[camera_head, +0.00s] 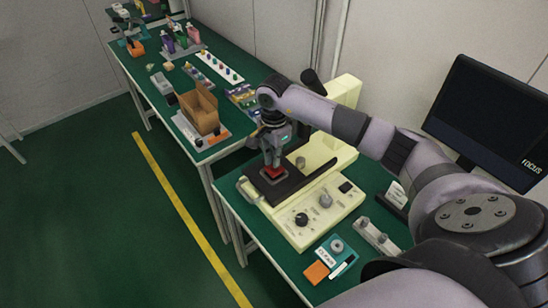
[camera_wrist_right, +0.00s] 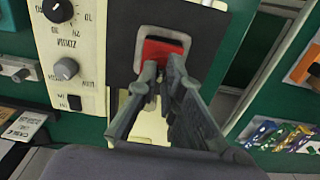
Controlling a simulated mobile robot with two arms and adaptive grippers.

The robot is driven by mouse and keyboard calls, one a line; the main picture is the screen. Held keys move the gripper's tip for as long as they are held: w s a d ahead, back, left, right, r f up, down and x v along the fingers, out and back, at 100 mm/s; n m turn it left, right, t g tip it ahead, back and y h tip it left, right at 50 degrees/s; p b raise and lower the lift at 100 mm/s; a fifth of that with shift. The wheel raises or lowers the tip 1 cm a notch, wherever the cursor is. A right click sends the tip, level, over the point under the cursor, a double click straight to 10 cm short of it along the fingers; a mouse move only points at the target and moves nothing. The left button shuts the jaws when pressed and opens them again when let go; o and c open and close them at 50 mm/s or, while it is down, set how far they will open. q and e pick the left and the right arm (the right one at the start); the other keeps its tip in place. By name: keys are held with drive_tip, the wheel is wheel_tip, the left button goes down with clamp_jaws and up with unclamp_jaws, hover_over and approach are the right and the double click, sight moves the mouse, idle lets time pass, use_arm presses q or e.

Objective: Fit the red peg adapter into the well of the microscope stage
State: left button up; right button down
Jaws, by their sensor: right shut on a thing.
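The red peg adapter (camera_head: 274,173) is at the dark microscope stage (camera_head: 294,184), between the fingertips of my right gripper (camera_head: 272,163). In the right wrist view the red adapter (camera_wrist_right: 165,48) shows inside the light grey rim of the well (camera_wrist_right: 139,50), in the dark stage plate (camera_wrist_right: 125,18). My right gripper (camera_wrist_right: 162,78) is shut on the adapter from above, and its fingers hide part of it. I cannot tell how deep the adapter sits. The cream microscope body (camera_head: 318,220) stands on the green bench. My left gripper is not in view.
A monitor (camera_head: 490,120) stands at the right. A teal pad (camera_head: 332,250) and an orange block (camera_head: 317,272) lie at the bench's front. A cardboard box (camera_head: 203,108) and small coloured parts are on the far bench. A gap separates the benches.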

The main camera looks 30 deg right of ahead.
drive_tip(key=shift+b, duration=0.45)
idle(1.0)
drive_tip(key=shift+f+b, duration=0.85)
drive_tip(key=shift+f, duration=0.05)
drive_tip(key=c, duration=1.7)
unclamp_jaws()
drive_tip(key=shift+o, duration=0.2)
wheel_tip(320, 180, up, 12)
